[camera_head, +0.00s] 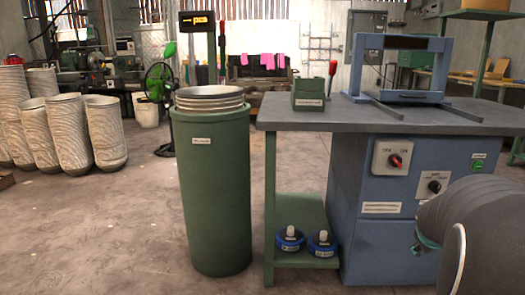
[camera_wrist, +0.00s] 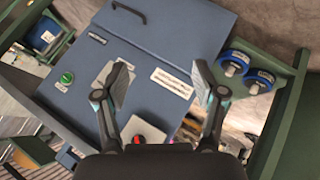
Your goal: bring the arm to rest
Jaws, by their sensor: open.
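In the wrist view my gripper (camera_wrist: 162,88) is open, its two fingers spread with nothing between them. Behind the fingers is the blue machine cabinet (camera_wrist: 185,35), seen tilted, with a gap between it and the fingers that I cannot judge. In the head view part of my arm (camera_head: 470,220) shows at the lower right, in front of the blue cabinet (camera_head: 380,250).
A green bin (camera_head: 215,200) holding stacked bowls (camera_head: 210,92) stands left of the grey worktop (camera_head: 390,120). A blue frame machine (camera_head: 400,97) and a small green box (camera_head: 308,101) are on the worktop. Blue spools (camera_head: 290,240) sit on the lower shelf. Open floor lies left.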

